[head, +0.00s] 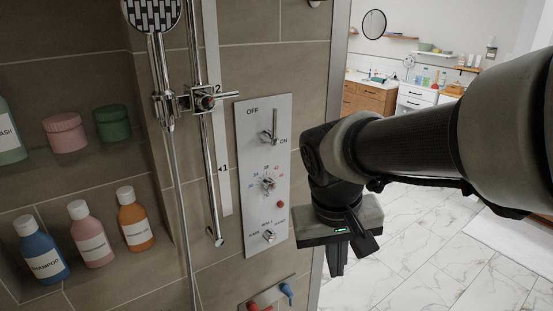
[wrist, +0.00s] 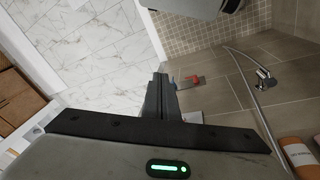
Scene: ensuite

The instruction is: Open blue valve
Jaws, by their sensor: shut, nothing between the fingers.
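The blue valve (head: 287,290) is a small lever handle on a metal plate (head: 268,297) low on the shower wall, at the bottom edge of the head view. A red valve (head: 256,307) sits at the plate's left end, partly cut off by the frame. My gripper (head: 337,268) is shut and empty, pointing down to the right of the blue valve and apart from it. In the wrist view my shut fingers (wrist: 160,90) are in front of the wall, close beside the red valve (wrist: 195,79) in the picture. The blue valve (wrist: 173,82) is small there, beside the fingers.
A control panel (head: 264,170) with a lever and knobs is above the valves. A shower rail (head: 212,170) and hose hang to its left. Shelves with several bottles (head: 92,235) are further left. Open marble floor (head: 440,260) lies to the right.

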